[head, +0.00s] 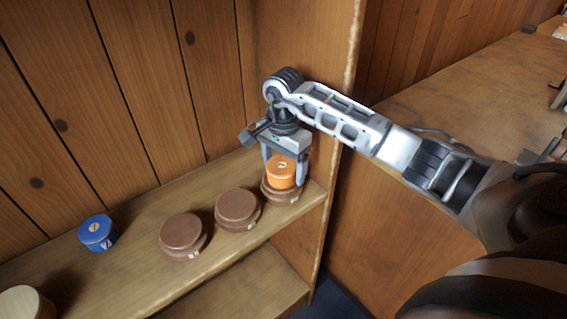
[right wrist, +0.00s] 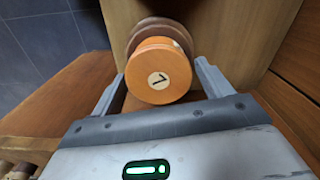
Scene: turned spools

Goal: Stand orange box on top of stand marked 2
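The orange box (head: 281,172), round with a pale disc on its top, rests upright on the rightmost brown stand (head: 279,194) on the shelf. In the right wrist view the orange box (right wrist: 158,72) covers most of that stand (right wrist: 152,27). My right gripper (head: 284,170) is above it, with one finger on each side of the box. Narrow gaps show between the fingers and the box in the wrist view, so it looks open. Two more brown stands (head: 182,235) (head: 238,208) stand bare to the left. The stands' tags are too small to read. My left gripper is out of view.
A blue box (head: 97,232) stands further left on the wooden shelf (head: 135,270), and a pale round object (head: 25,303) is at the bottom left corner. A vertical shelf side panel (head: 335,150) rises close to the right of the gripper. The wooden back wall is behind.

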